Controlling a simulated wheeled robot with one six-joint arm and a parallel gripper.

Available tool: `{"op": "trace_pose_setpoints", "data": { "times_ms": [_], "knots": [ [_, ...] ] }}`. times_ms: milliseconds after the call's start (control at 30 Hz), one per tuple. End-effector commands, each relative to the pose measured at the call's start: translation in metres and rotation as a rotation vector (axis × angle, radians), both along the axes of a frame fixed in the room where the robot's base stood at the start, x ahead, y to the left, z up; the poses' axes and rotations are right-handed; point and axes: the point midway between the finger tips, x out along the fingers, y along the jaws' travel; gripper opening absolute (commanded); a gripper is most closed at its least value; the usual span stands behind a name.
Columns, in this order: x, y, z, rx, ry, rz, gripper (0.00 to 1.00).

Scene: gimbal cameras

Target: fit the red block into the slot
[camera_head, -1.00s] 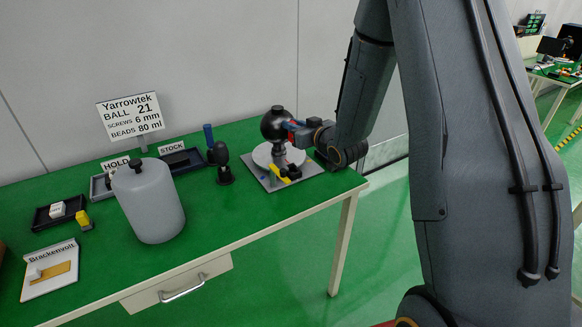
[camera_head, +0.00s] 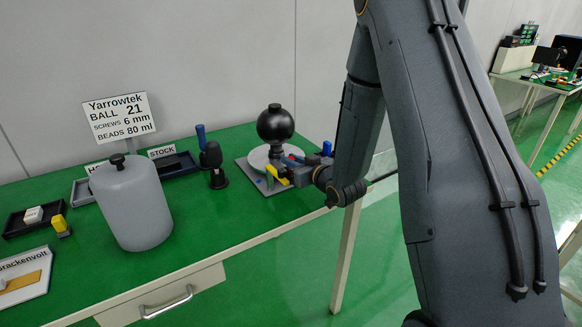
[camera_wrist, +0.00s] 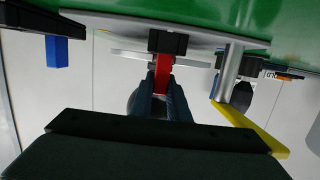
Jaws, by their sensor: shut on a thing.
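The red block (camera_wrist: 163,72) is held between the two fingertips of my gripper (camera_wrist: 165,90) in the wrist view. Its far end meets or overlaps a small black block (camera_wrist: 167,42) on the grey base plate (camera_wrist: 110,21); I cannot tell whether it touches it or enters a slot. No slot opening is clearly visible. In the head view my gripper (camera_head: 300,173) is low at the right front of the base plate (camera_head: 246,168), and only a little red shows near it.
A black ball (camera_head: 275,125) stands over a pale disc (camera_head: 257,156) on the plate. A yellow bar (camera_wrist: 262,131) on a metal post (camera_wrist: 229,72) is close beside my gripper. A blue piece (camera_wrist: 57,51) is on the other side. A grey jar (camera_head: 132,205) stands left.

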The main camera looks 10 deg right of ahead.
Motion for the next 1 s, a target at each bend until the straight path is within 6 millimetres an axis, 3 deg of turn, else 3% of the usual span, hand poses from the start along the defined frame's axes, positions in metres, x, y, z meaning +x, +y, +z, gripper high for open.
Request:
{"op": "trace_pose_setpoints", "data": {
  "times_ms": [433, 467, 567, 1000],
  "knots": [
    [0.0002, -0.0001, -0.0092, 0.000, 0.000, 0.000, 0.00],
    [0.0001, -0.0002, -0.0090, 0.000, 0.000, 0.000, 0.18],
    [0.0001, -0.0002, -0.0084, 0.000, 0.000, 0.000, 0.34],
    [-0.0064, -0.0031, -0.0034, 0.000, 0.000, -0.002, 0.34]
  ]
}}
